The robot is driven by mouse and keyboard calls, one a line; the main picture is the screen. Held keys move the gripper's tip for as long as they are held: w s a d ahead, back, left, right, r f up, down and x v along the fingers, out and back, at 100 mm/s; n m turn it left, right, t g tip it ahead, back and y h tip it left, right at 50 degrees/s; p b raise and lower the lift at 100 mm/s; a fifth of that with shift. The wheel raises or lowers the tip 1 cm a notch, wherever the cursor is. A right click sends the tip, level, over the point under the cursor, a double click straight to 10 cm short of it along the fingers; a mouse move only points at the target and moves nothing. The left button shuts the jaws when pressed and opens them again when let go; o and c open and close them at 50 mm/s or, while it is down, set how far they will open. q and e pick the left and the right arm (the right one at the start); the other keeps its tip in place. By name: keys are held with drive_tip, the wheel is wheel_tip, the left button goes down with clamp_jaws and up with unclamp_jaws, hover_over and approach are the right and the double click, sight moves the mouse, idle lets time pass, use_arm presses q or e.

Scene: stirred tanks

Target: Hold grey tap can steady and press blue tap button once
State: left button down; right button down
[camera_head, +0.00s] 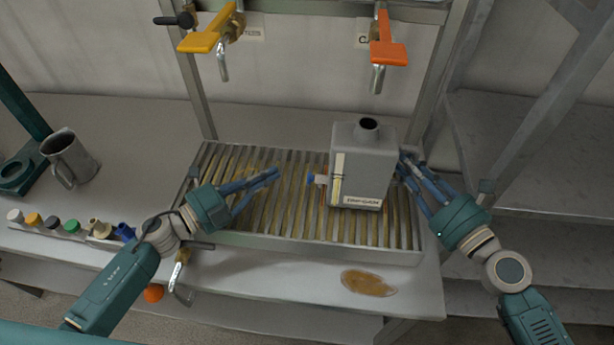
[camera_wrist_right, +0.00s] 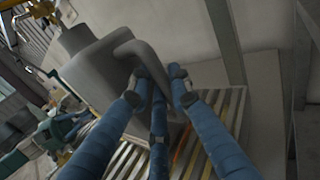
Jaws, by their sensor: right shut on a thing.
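The grey tap can (camera_head: 362,163) stands upright on the slatted drip tray, under the orange-handled tap. It has a dark round neck on top and a label low on its front. The blue tap button (camera_head: 311,178) sticks out from the can's left side. My right gripper (camera_head: 404,165) is shut on the can's handle at its right side; the handle (camera_wrist_right: 134,48) shows between the fingers in the right wrist view. My left gripper (camera_head: 276,174) is left of the button with its fingertips together, pointing at it, with a small gap between. It holds nothing.
The drip tray (camera_head: 270,239) has free slats left of the can. A yellow-handled tap (camera_head: 200,41) and the orange-handled tap (camera_head: 388,52) hang above. A grey mug (camera_head: 70,158) and a row of coloured caps (camera_head: 72,227) are at left. A brown spill (camera_head: 368,282) lies in front.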

idle(0.3)
drive_tip(key=c, duration=1.5)
unclamp_jaws()
drive_tip(key=shift+c, duration=0.2)
